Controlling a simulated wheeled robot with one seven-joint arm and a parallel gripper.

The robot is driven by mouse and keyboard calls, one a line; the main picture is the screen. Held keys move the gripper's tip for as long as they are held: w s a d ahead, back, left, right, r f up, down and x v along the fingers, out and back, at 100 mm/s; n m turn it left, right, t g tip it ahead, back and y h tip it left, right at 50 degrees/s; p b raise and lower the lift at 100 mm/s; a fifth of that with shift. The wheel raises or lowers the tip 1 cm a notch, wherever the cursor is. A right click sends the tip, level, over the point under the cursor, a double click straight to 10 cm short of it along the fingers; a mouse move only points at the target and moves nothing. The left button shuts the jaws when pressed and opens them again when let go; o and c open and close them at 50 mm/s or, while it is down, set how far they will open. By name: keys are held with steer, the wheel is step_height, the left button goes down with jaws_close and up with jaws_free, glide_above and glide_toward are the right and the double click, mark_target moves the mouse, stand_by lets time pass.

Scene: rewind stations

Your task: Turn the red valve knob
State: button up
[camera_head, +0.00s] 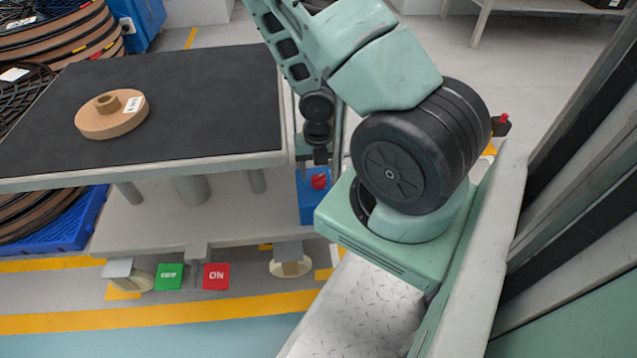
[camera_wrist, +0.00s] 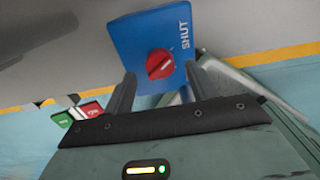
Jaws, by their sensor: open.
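The red valve knob (camera_wrist: 160,64) sits on a blue box (camera_wrist: 125,40) with white lettering that reads "SHUT". In the wrist view the knob lies ahead of my gripper (camera_wrist: 158,85), between the lines of its two dark fingers. The fingers are apart with nothing between them. In the head view the red knob (camera_head: 319,181) shows on the blue box (camera_head: 308,205) at the table's right end, just below my gripper (camera_head: 320,158), which is partly hidden by my arm. I cannot tell how far the fingertips are from the knob.
A dark-topped table (camera_head: 200,100) carries a tan round reel (camera_head: 112,122). Green (camera_head: 169,277) and red "ON" (camera_head: 216,276) plates sit low at the table's front. Stacked reels (camera_head: 60,35) stand at the left. Open floor (camera_head: 540,60) lies behind my arm.

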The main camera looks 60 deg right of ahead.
mark_target(319, 180)
steer(key=shift+f+b, duration=0.4)
steer(key=shift+f, duration=0.85)
steer(key=c, duration=1)
